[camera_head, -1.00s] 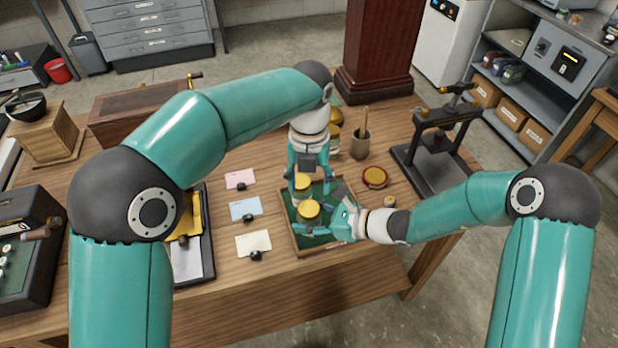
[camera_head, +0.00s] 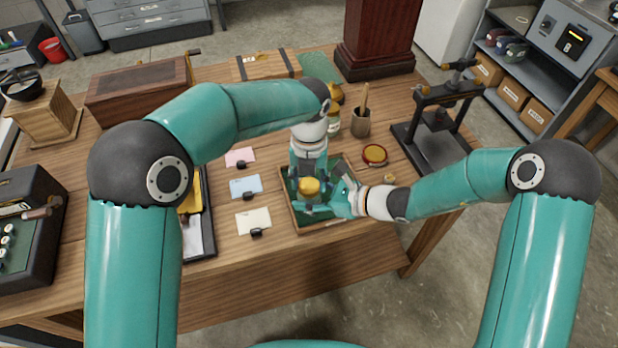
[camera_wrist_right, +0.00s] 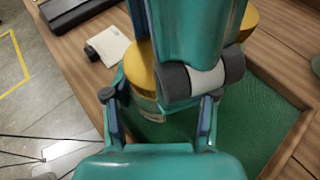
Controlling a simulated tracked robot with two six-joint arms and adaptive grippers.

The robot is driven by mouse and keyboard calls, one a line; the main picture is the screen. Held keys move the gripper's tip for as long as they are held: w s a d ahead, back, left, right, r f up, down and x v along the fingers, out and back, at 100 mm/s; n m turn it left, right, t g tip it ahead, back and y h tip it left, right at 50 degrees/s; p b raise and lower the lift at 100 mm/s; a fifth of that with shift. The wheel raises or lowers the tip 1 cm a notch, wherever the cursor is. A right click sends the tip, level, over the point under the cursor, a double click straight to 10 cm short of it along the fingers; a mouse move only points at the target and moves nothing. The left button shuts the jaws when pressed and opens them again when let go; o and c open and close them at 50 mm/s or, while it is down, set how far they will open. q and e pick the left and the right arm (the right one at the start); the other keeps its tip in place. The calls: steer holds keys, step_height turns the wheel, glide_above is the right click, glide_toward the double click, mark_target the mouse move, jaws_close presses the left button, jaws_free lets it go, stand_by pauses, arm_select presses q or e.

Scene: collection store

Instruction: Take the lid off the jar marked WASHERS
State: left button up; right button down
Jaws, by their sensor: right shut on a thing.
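A jar with a yellow lid (camera_head: 309,187) stands in the green-lined wooden tray (camera_head: 299,230). In the right wrist view the lid (camera_wrist_right: 143,68) is partly covered, and a pale label on the jar shows below it, too hidden to read. My right gripper (camera_head: 327,203) is shut on the jar body from the right, its fingers (camera_wrist_right: 160,112) on both sides below the lid. My left gripper (camera_head: 308,172) points down at the lid from behind and above. In the wrist view its finger (camera_wrist_right: 200,80) overlaps the lid; whether it grips the lid is hidden.
A red-and-yellow round lid or tin (camera_head: 374,154) lies right of the tray. A brush pot (camera_head: 361,123) and another jar (camera_head: 333,124) stand behind. Cards (camera_head: 254,221) lie to the left, and a black press (camera_head: 436,130) stands right. Bare tabletop lies in front.

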arm_select(q)
steer(key=c, duration=0.6)
steer(key=n, duration=0.6)
steer(key=shift+a+n, duration=0.15)
steer(key=shift+n, duration=0.25)
steer(key=n, duration=0.6)
steer(key=shift+s, duration=0.1)
steer(key=n, duration=1.1)
steer(key=shift+s+r, duration=0.1)
steer(key=n, duration=0.4)
steer(key=shift+n, duration=0.3)
steer(key=n, duration=1)
steer(key=shift+d+n, duration=0.2)
steer(key=shift+n, duration=0.1)
steer(key=n, duration=1.1)
steer(key=shift+r, duration=0.1)
arm_select(e)
steer(key=shift+s, duration=0.1)
arm_select(q)
steer(key=shift+r, duration=0.2)
